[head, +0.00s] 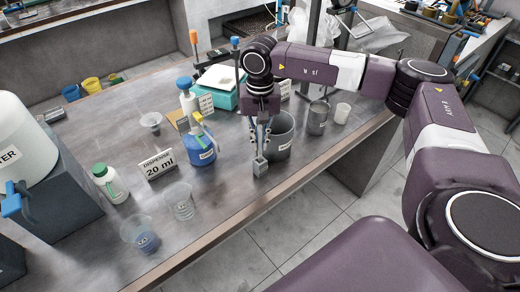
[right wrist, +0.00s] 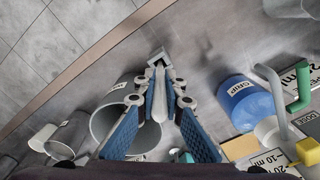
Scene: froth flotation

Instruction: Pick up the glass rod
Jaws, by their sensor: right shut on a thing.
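My right gripper (head: 262,135) points down over the table's front part, and its fingers are closed together. In the right wrist view, the right gripper (right wrist: 160,82) has its blue-padded fingers converging on the pale glass rod (right wrist: 159,105), which runs between them. The rod's lower end is at a small grey block holder (right wrist: 158,57); I cannot tell whether it is inside or just clear of it. In the head view the holder (head: 260,168) stands on the table directly below the fingers, and the rod is hard to make out. My left gripper is not in view.
A grey bucket (head: 281,140) stands right behind the gripper, with a metal cup (head: 318,117) farther right. A blue bottle (head: 201,150) stands to the left, near a "DISPENSE 20 ml" sign (head: 159,164). Clear cups (head: 180,203) stand at the front left. The table's front edge is close.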

